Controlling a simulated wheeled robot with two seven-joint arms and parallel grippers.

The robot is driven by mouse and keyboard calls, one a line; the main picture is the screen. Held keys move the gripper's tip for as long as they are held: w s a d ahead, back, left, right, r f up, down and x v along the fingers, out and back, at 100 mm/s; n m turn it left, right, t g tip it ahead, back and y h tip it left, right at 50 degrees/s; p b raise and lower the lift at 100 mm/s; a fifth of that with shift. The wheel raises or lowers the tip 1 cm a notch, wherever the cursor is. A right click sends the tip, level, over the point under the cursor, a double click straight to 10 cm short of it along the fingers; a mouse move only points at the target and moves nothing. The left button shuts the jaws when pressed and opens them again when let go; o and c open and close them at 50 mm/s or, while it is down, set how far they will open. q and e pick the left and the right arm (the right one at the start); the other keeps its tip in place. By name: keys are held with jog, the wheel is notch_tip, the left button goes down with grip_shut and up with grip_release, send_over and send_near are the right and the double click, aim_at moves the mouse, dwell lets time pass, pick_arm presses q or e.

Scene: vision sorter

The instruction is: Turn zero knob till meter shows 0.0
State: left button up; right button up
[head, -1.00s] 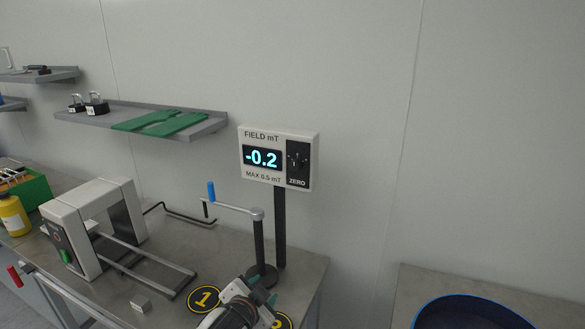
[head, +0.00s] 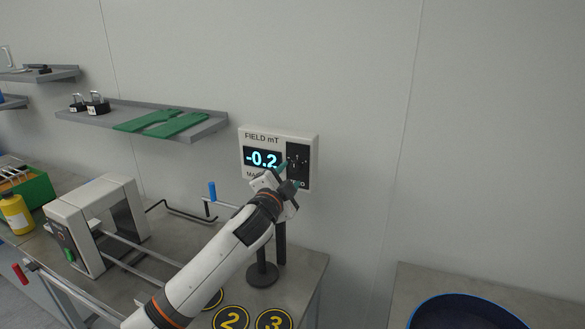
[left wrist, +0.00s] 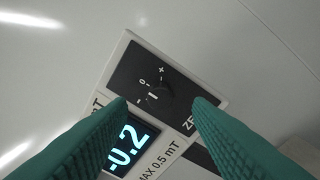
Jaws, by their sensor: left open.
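The field meter (head: 279,136) is a white box on a dark post, and its display (head: 261,158) reads -0.2. The black zero knob (left wrist: 158,92) sits on a dark panel marked +, 0 and -, and shows well in the left wrist view. My left gripper (head: 290,174) is in front of the meter's right part, partly covering the lower lettering. In the left wrist view its two green fingers (left wrist: 158,108) are open, one on either side below the knob, with nothing between them. Contact with the knob does not show. My right gripper is not in view.
A crank arm with a blue handle (head: 212,191) stands left of the meter post. A white frame device (head: 75,211) sits on the bench. Yellow-black number discs (head: 275,320) lie near the front edge. A blue round bin (head: 470,312) is at lower right.

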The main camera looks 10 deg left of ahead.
aim_at(295, 169)
pick_arm(q)
jog(key=shift+w+d, duration=0.15)
jog(key=shift+w, duration=0.8)
jog(key=shift+w+d, duration=0.1)
jog(key=shift+w, duration=0.8)
jog(key=c, duration=1)
jog(key=shift+m+p, duration=0.7)
jog(key=shift+m, duration=0.5)
jog(key=shift+f+m, duration=0.1)
jog(key=shift+m, duration=1.1)
jog(key=o, duration=1)
jog(key=shift+s, duration=0.1)
